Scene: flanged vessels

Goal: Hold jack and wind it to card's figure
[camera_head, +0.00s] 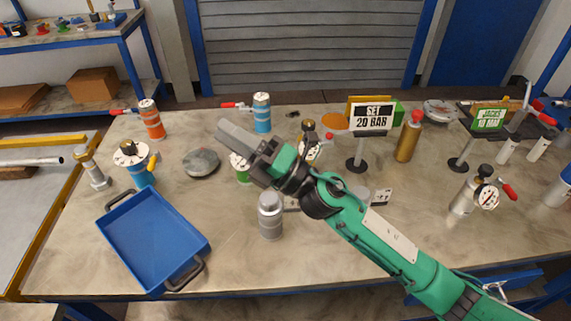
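A card on a black stand reads "SET 20 BAR" (373,116). Several bodies that could be the jack stand about: an orange cylinder with a red lever (152,122), a blue cylinder with a red lever (262,114), a blue one with a dial on top (140,176), and a silver one with a gauge and red handle (467,196). A green one (241,174) is partly hidden behind my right gripper. My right gripper (236,134) is over the table's middle; whether its fingers are apart or hold anything is unclear. My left gripper is not in view.
A blue tray (152,236) is empty at the front left. A grey canister (270,217), dark disc (201,162), gold bottle (408,140) and green "JACKS" sign (489,118) stand on the table. The front right table area is mostly clear, under my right arm.

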